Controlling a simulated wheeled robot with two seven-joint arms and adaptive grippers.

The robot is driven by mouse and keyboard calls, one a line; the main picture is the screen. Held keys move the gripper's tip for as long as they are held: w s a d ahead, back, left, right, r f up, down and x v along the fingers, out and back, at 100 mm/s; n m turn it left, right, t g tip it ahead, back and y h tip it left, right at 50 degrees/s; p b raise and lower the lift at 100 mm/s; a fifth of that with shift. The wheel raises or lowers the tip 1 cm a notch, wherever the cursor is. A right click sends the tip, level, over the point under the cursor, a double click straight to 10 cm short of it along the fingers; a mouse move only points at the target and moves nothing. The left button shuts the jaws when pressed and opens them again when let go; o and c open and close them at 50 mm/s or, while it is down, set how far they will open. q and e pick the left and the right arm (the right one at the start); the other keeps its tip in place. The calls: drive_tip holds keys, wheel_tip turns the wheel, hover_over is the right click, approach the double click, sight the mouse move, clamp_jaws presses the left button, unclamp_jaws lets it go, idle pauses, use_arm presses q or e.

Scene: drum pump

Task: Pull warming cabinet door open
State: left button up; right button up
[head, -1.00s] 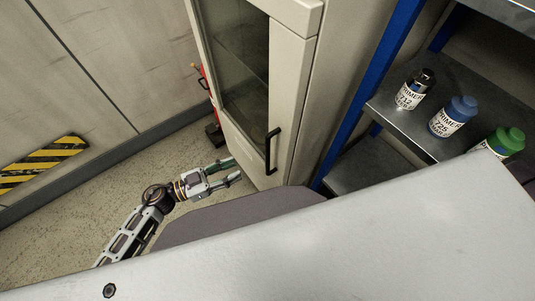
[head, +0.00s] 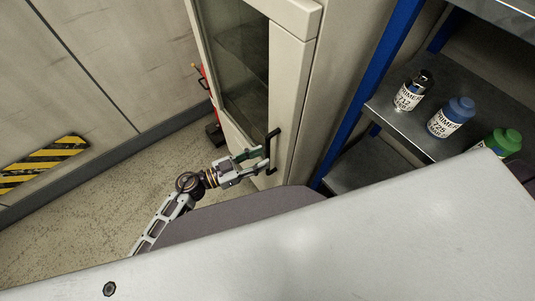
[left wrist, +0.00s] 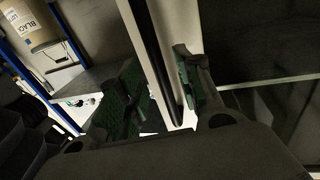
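The warming cabinet (head: 296,75) is a cream cabinet with a glass-panelled door (head: 240,70), which looks closed. A black vertical bar handle (head: 272,140) is on the door's right side. My left gripper (head: 262,162) is at the lower part of the handle, fingers pointing at the door. In the left wrist view the black handle (left wrist: 151,50) runs between the two green-padded fingers (left wrist: 157,92). A gap shows on the left finger's side, and the right finger is close to the bar. Whether it touches is unclear. My right gripper is not in view.
A blue-framed shelf (head: 400,128) with primer bottles (head: 450,117) stands right of the cabinet. A red object (head: 206,85) stands left of it by the wall. Open floor (head: 120,195) lies to the left.

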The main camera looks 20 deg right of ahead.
sight(268, 155)
use_arm(q)
drive_tip(key=shift+w+d, duration=0.15)
drive_tip(key=shift+d, duration=0.7)
drive_tip(key=shift+w+d, duration=0.15)
drive_tip(key=shift+d, duration=0.7)
drive_tip(key=shift+c, duration=0.2)
clamp_jaws()
